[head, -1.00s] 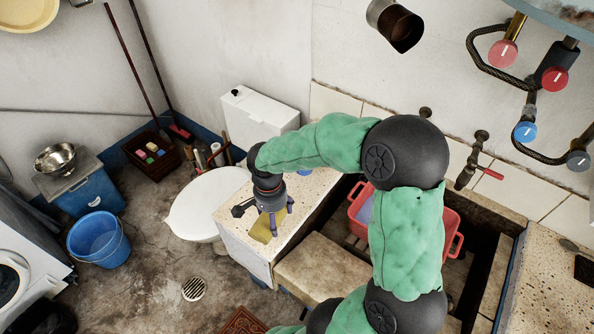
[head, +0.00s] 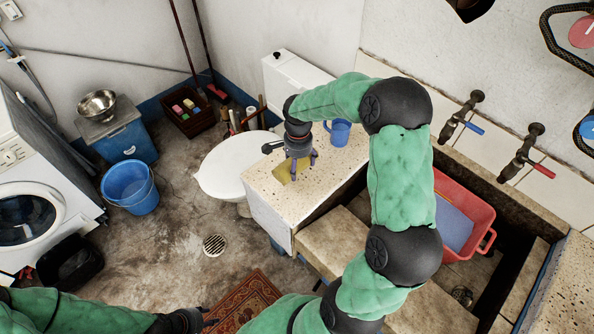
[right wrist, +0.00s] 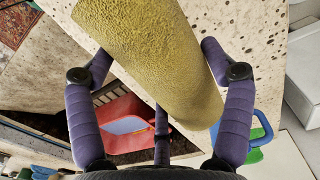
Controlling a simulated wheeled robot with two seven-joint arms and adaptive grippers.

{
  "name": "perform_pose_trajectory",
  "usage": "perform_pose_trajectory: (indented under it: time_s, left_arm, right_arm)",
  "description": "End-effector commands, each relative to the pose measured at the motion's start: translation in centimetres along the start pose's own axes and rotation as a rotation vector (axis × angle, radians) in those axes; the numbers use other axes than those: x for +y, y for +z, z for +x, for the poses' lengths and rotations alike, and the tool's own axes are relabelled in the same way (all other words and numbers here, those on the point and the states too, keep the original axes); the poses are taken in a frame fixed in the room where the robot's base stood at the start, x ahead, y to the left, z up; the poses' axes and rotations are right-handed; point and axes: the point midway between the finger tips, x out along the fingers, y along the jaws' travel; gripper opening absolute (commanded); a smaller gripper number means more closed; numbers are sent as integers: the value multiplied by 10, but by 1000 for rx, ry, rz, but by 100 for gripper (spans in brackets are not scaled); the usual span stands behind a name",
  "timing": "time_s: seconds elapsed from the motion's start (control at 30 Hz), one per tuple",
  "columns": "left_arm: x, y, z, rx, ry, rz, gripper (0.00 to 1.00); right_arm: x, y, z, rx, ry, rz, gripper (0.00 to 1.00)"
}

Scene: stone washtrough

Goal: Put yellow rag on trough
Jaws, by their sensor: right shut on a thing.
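The yellow rag (head: 282,172) is a rough, rolled piece of cloth at the speckled stone slab beside the toilet. My right gripper (head: 298,172) is shut on it, pointing down. In the right wrist view the rag (right wrist: 150,60) lies between the purple fingers (right wrist: 158,80), with the slab behind it; I cannot tell whether it touches the slab. The stone trough (head: 520,285) is to the right, partly hidden behind my right arm. My left gripper (head: 205,318) is only partly visible at the bottom edge, so its jaws are unclear.
A blue mug (head: 339,133) stands on the slab close to my right gripper. A red basin (head: 478,205) with something blue in it sits inside the trough. Taps (head: 520,155) stick out from the wall above. A blue bucket (head: 130,187) and washing machine (head: 35,190) are at left.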

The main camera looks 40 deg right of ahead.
Motion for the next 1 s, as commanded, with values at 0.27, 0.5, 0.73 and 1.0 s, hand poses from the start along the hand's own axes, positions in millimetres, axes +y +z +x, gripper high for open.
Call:
perform_pose_trajectory:
  time_s: [0.27, 0.5, 0.73, 1.0]
  left_arm:
    - [-2, 0, 5, 0, 0, 0, 38]
    - [-6, -1, 18, 0, 0, 0, 38]
    - [-6, -1, 18, 0, 0, 0, 38]
    - [-7, -1, 21, 0, 0, 0, 38]
  right_arm:
    - [-12, -7, 16, 1, 0, 0, 42]
    - [-14, -8, 47, 0, 1, 0, 42]
    - [-15, -8, 49, 1, -1, 0, 42]
    - [-14, -8, 53, 1, 0, 0, 89]
